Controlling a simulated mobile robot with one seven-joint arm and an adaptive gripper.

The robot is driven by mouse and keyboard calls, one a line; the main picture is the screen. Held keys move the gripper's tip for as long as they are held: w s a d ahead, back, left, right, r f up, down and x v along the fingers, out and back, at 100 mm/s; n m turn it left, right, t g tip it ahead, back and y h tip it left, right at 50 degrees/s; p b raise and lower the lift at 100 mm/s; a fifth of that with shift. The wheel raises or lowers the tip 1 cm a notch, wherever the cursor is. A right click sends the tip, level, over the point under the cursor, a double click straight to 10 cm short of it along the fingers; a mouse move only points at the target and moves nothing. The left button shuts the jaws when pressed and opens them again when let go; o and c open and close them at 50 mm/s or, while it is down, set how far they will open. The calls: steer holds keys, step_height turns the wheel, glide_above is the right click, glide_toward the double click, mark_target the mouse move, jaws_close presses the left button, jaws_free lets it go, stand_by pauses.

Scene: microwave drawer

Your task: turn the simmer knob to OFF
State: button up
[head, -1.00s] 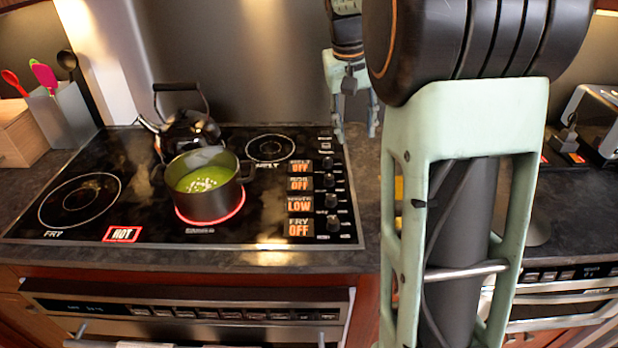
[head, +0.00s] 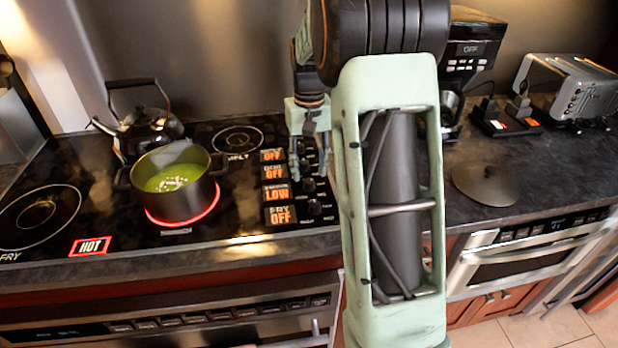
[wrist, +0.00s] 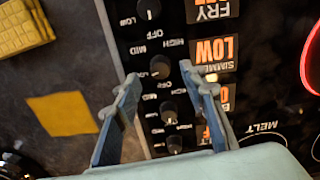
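The simmer knob (wrist: 160,66) is a black dial beside the orange LOW display (wrist: 212,50) in the wrist view. In the head view, a knob (head: 308,185) stands right of the LOW display (head: 277,192). My gripper (wrist: 160,77) is open, with one fingertip on each side of the simmer knob in the wrist view. I cannot tell whether the fingers touch it. In the head view my gripper (head: 308,176) points down over the knob column. The other displays in the head view read OFF.
A black pot (head: 176,200) of green soup sits on a glowing red burner left of the knobs. A kettle (head: 150,125) stands behind it. A coffee maker (head: 470,60) and toaster (head: 575,85) are at right. Another knob (wrist: 168,112) sits close by.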

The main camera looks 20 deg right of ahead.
mark_target(309, 181)
steer(key=shift+f, duration=1.7)
jaws_close()
